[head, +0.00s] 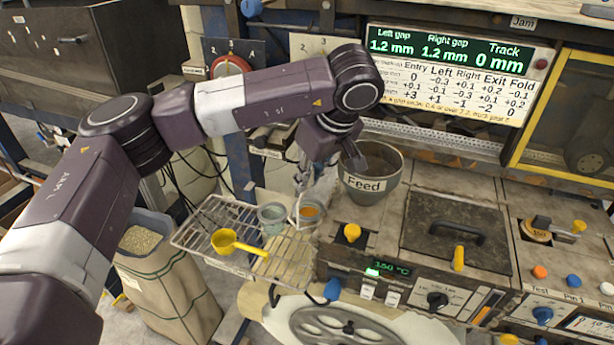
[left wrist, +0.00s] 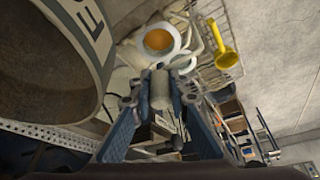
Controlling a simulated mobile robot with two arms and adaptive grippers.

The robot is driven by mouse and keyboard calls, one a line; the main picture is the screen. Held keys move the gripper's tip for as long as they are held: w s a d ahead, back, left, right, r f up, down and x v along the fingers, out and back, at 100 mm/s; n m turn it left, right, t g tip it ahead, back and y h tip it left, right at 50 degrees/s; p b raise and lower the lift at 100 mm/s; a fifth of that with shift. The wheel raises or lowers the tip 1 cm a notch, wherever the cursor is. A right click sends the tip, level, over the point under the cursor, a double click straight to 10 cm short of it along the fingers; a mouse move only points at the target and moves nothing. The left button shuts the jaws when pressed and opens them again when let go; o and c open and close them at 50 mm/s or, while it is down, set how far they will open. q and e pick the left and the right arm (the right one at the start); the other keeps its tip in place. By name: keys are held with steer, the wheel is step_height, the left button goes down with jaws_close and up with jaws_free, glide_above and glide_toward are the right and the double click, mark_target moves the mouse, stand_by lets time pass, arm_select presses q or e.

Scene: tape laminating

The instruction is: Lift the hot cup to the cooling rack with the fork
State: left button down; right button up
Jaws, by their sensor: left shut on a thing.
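My left gripper (left wrist: 160,104) is shut on the grey handle of the fork (left wrist: 160,88), which points away from it toward the cups. In the head view the fork (head: 301,178) hangs below my left wrist, its lower end at the cup with orange contents (head: 309,211). That cup also shows in the left wrist view (left wrist: 158,40), with a pale ring around it. It is at the right end of the wire cooling rack (head: 205,243); I cannot tell whether it touches the rack. A grey-green cup (head: 271,219) stands just left of it. My right gripper is out of view.
A yellow scoop (head: 226,241) lies on the rack. The Feed hopper (head: 370,186) stands close to the right of the fork. The heater box (head: 352,262), reading 150 °C, is right of the rack. A sack of pellets (head: 155,270) stands at the left.

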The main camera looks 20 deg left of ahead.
arm_select(q)
steer(key=shift+w, duration=0.35)
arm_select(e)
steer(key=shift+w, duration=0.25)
